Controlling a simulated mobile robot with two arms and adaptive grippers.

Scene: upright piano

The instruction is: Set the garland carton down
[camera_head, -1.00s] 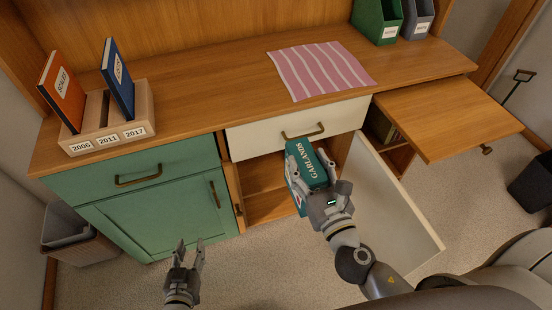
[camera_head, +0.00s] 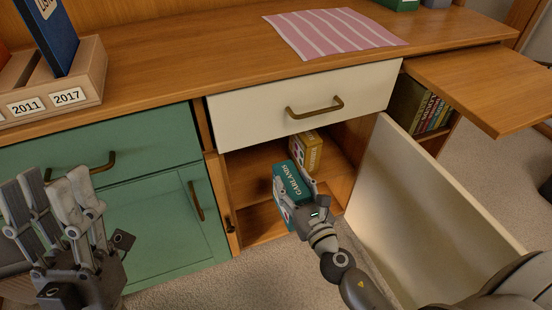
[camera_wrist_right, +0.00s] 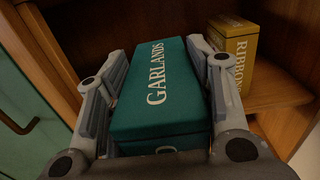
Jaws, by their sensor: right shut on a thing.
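The teal garland carton (camera_head: 291,190), lettered GARLANDS, is at the mouth of the open cabinet compartment, below the cream drawer. My right gripper (camera_head: 308,196) is shut on it from the front. In the right wrist view the fingers press along both sides of the carton (camera_wrist_right: 160,95). I cannot tell whether its underside touches the shelf (camera_head: 252,180). A yellow ribbon box (camera_head: 306,152) stands on the shelf behind and to the right, and also shows in the wrist view (camera_wrist_right: 233,52). My left gripper (camera_head: 45,190) is open and empty, in front of the green cabinet.
The cream cabinet door (camera_head: 425,215) is swung open on the right. The cream drawer (camera_head: 300,105) above is shut. A pull-out board (camera_head: 490,85) sticks out at the right. The shelf has bare room left of the ribbon box.

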